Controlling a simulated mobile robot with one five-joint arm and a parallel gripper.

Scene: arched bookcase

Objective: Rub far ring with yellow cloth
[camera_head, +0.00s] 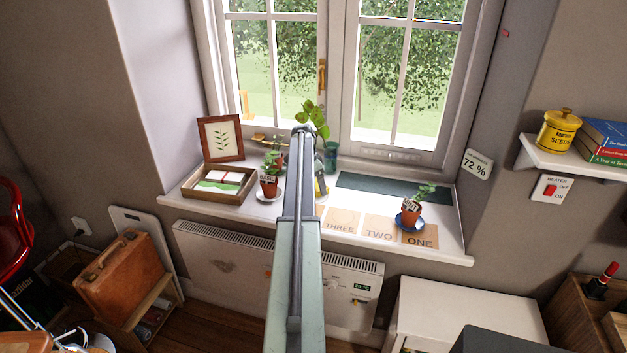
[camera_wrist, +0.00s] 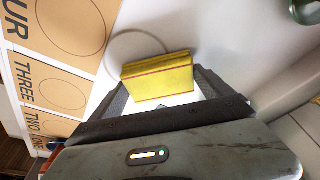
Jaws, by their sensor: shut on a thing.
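My gripper (camera_wrist: 160,84) is shut on the yellow cloth (camera_wrist: 157,75), a folded block with a reddish line across it. A faint grey ring (camera_wrist: 111,48) marks the white sill in the wrist view. The cloth lies across the ring's near right part and hides it. I cannot tell whether the cloth touches the sill. I cannot make out the ring there.
Numbered cards lie along the sill's front, with THREE (camera_head: 341,229) near my arm. A potted plant on a blue saucer (camera_head: 408,221) stands right, another pot (camera_head: 268,187) left. A green glass (camera_head: 331,156) stands by the window. A wooden tray (camera_head: 219,196) lies left.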

